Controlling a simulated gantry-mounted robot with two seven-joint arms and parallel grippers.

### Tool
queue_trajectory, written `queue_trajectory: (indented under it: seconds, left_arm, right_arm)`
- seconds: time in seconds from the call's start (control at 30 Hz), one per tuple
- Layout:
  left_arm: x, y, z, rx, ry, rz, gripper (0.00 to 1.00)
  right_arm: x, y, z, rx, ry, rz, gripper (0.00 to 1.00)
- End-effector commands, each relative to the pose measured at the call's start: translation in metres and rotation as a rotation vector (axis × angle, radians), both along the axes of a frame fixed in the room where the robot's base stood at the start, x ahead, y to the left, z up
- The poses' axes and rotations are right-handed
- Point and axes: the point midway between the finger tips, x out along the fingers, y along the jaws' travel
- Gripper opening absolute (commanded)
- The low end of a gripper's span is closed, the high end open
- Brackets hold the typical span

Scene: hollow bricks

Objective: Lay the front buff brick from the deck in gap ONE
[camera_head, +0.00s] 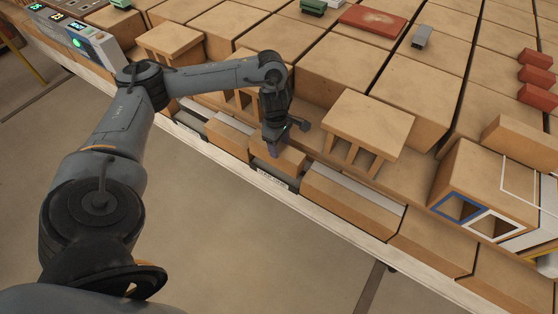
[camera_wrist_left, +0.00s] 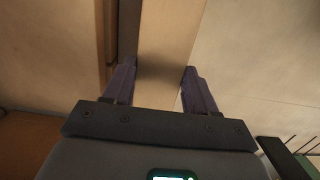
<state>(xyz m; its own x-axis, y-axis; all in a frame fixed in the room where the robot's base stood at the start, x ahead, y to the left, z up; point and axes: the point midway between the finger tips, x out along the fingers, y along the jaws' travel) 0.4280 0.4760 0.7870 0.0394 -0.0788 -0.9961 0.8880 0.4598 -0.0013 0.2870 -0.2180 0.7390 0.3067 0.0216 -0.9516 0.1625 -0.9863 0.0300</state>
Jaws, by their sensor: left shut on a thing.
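My left gripper (camera_head: 277,148) points down over the front row of the wall and is shut on a buff brick (camera_head: 287,160). In the left wrist view, the purple fingers (camera_wrist_left: 160,88) stand on either side of the buff brick (camera_wrist_left: 168,40). In the head view the held brick is at the opening between two front-row bricks (camera_head: 228,136) (camera_head: 345,208), above a small dark label plate (camera_head: 274,177). I cannot read the label clearly, nor tell whether the brick rests on the bed below. My right gripper is not in view.
A buff block with blue and white outlined openings (camera_head: 470,185) stands at the right. A slotted buff brick (camera_head: 368,125) stands just right of the gripper. Red bricks (camera_head: 538,75) lie far right. A grey box with lit displays (camera_head: 85,42) stands top left.

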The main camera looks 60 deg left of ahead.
Motion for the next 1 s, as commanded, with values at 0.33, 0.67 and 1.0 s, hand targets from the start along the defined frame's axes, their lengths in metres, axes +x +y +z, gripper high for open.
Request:
queue_trajectory:
  seconds: [0.33, 0.67, 1.0]
  left_arm:
    - [0.000, 0.000, -0.028, 0.000, 0.000, 0.002, 0.00]
    - [0.001, 0.000, -0.061, 0.000, -0.002, 0.002, 0.00]
    - [0.000, 0.000, -0.062, 0.001, 0.000, 0.002, 0.80]
  right_arm:
    - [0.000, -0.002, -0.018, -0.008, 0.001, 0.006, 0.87]
    - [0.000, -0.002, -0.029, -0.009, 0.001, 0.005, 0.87]
    - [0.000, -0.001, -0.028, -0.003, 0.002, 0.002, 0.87]
